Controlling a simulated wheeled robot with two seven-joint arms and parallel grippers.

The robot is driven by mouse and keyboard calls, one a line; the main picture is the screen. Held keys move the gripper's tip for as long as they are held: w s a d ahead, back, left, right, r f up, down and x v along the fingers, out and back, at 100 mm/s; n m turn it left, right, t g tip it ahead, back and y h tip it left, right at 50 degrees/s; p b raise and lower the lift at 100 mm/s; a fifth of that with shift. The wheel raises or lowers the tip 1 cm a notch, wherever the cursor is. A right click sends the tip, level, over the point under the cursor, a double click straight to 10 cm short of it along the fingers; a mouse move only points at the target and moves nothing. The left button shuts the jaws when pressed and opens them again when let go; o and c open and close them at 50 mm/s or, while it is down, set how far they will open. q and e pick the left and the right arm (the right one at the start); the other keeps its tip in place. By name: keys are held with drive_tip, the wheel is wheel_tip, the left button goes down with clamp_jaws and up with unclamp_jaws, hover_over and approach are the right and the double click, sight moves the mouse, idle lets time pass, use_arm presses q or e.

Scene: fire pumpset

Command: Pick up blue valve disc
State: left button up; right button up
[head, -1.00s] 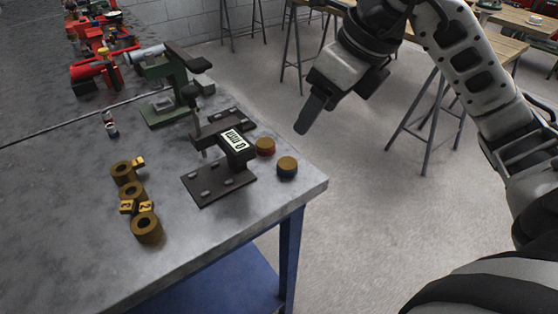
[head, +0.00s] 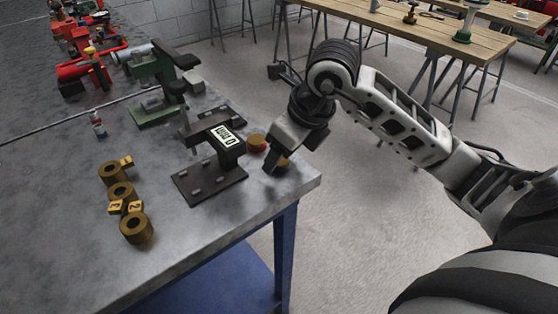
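The blue valve disc (head: 284,161) is at the right edge of the grey workbench. Its brass-coloured top shows only partly, and my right gripper hides the rest, including its blue band. My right gripper (head: 271,164) points down at the disc, with its dark fingertip at the disc's left side. I cannot tell whether it touches the disc or how far apart the fingers are. A similar disc with a red band (head: 257,143) sits just behind and to the left. My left gripper is not in view.
A dark gauge stand with a white display (head: 224,137) stands close to the left of the discs. Several brass rings (head: 137,228) with yellow number tags lie on the left. A green press (head: 153,105) stands behind. The workbench (head: 230,225) has clear room in front.

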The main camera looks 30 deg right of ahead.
drive_tip(key=shift+x, duration=0.85)
drive_tip(key=c, duration=1.2)
drive_tip(key=shift+r, duration=0.1)
drive_tip(key=shift+r, duration=0.1)
